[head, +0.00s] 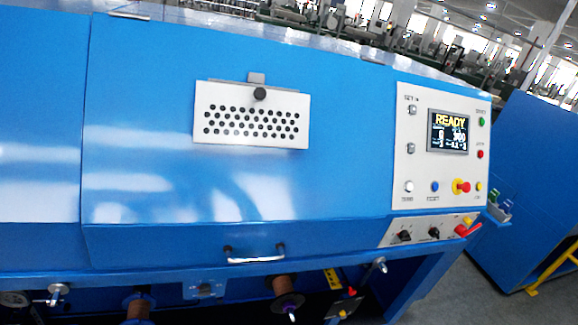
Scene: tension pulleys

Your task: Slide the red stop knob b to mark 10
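I cannot make out a scale with a mark 10 or a knob labelled b in the head view. A red knob on a yellow base (461,187) sits low on the control panel at the right. A red handle (468,230) sticks out from the lower sloped panel below it. Neither can be told to be the stop knob b. My gripper does not show in the head view.
A large blue machine (150,110) fills the view, tilted. It carries a perforated plate (252,136), a panel with a READY screen (450,133) and a silver handle (255,259). Copper-coloured spools (285,285) sit underneath. A blue cabinet (535,185) stands at the right, with grey floor between.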

